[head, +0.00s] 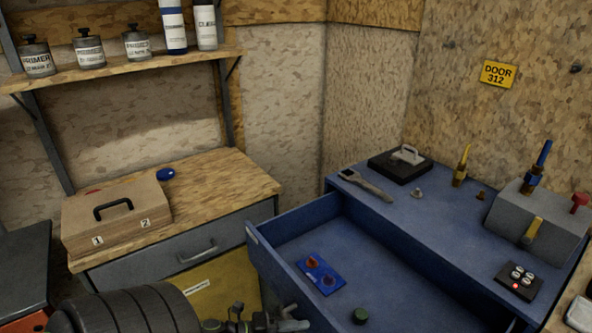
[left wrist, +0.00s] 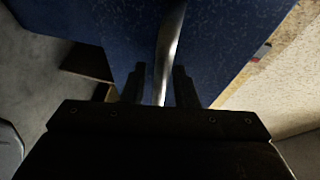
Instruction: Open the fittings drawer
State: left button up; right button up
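The blue drawer (head: 262,262) is pulled out of the blue cabinet (head: 425,215) in the head view, and its inside shows. In the left wrist view a silver bar handle (left wrist: 173,35) runs along a blue face (left wrist: 105,25). My left gripper (left wrist: 161,75) has one finger on each side of this bar, with narrow gaps visible between bar and fingers. My right gripper is in no view.
On the cabinet top are a wrench-like tool (head: 364,184), a black box with a grey handle (head: 401,163), and a grey block (head: 536,222). At left, a wooden bench (head: 225,178) has a closed grey drawer (head: 165,262).

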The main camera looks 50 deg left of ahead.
pick_arm(q)
jog(key=shift+o, duration=0.5)
jog(key=shift+s+a, duration=0.1)
jog(key=shift+s, duration=0.1)
jog(key=v, duration=1.7)
jog(key=shift+b, duration=0.4)
jog(key=shift+w, duration=0.1)
